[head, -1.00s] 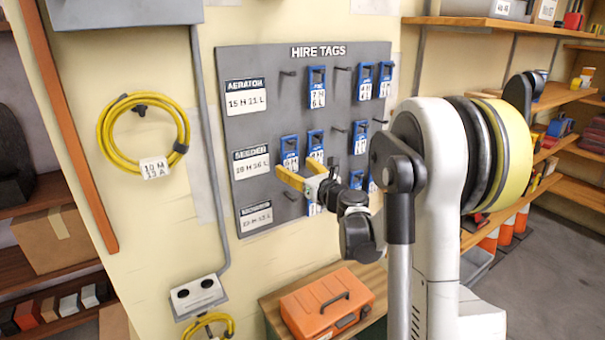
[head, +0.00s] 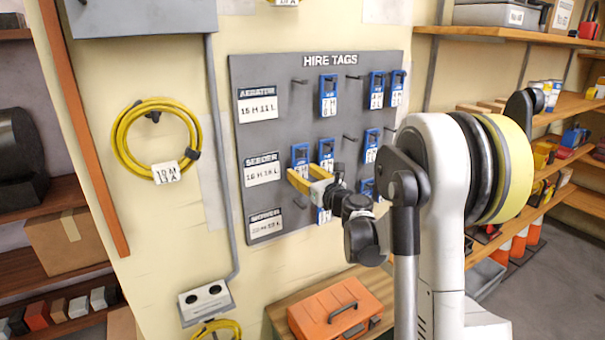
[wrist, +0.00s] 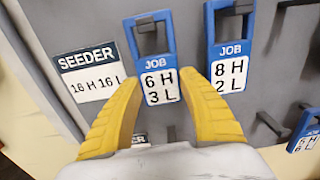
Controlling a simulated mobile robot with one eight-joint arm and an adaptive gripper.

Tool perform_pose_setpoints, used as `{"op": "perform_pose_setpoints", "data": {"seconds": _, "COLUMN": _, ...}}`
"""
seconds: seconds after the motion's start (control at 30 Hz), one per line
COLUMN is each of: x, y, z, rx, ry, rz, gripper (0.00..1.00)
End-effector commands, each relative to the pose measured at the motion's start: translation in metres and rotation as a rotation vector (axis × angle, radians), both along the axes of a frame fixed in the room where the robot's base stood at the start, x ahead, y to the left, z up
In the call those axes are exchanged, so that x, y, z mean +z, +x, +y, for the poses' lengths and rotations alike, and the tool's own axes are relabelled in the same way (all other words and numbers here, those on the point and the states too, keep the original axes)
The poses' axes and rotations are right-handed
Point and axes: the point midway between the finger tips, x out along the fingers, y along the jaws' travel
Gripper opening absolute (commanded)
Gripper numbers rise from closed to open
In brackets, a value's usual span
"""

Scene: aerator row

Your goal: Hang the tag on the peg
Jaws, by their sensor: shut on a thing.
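In the wrist view, a blue-framed tag (wrist: 157,82) reading JOB 6 H 3 L stands between the yellow fingertips of my gripper (wrist: 164,84), which is shut on its lower sides. In the head view, this tag (head: 300,154) shows above the fingertips of my gripper (head: 302,174), at the grey HIRE TAGS board (head: 275,100). Its top slot is at a peg's level; I cannot tell whether the peg passes through it. The SEEDER label (wrist: 92,78) is to its left. The 8 H 2 L tag (wrist: 229,75) hangs close on its right.
Other blue tags (head: 328,95) hang on the board; some pegs, like one at upper left (head: 299,82), are bare. A yellow cable coil (head: 157,140) hangs left. An orange toolbox (head: 335,307) sits on the bench below.

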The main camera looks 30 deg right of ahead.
Motion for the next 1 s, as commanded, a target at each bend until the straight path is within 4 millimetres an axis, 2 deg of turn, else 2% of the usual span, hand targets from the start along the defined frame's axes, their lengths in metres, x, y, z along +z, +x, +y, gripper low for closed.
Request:
{"op": "perform_pose_setpoints", "data": {"seconds": 0.37, "x": 0.001, "y": 0.000, "z": 0.000, "rx": 0.000, "ry": 0.000, "rz": 0.000, "gripper": 0.24}}
{"op": "perform_pose_setpoints", "data": {"seconds": 0.73, "x": 0.015, "y": 0.000, "z": 0.000, "rx": 0.000, "ry": 0.000, "rz": 0.000, "gripper": 0.24}}
{"op": "perform_pose_setpoints", "data": {"seconds": 1.0, "x": 0.016, "y": 0.000, "z": 0.000, "rx": 0.000, "ry": 0.000, "rz": 0.000, "gripper": 0.24}}
